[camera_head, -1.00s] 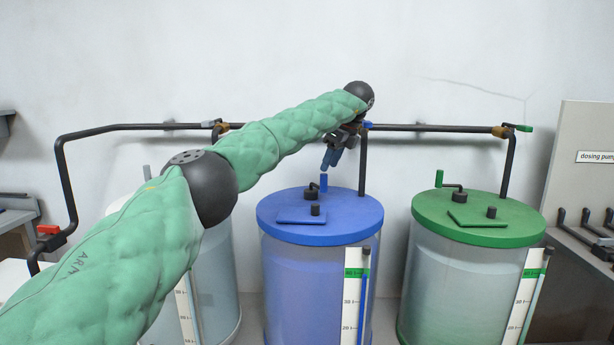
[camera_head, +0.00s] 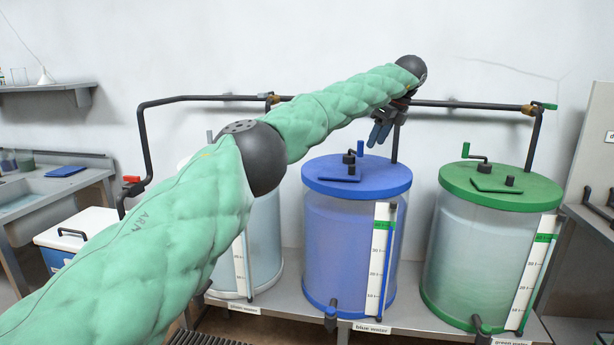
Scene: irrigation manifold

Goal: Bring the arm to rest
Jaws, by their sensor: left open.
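My left arm, in a green quilted sleeve, reaches from the lower left across the head view to the pipe. My right gripper does not show.
A blue tank (camera_head: 340,235) and a green tank (camera_head: 475,250) stand on a bench. A pale tank (camera_head: 265,235) is partly behind my arm. A dark pipe (camera_head: 200,98) runs along the wall. A sink counter (camera_head: 50,200) and a cooler (camera_head: 55,235) are at the left.

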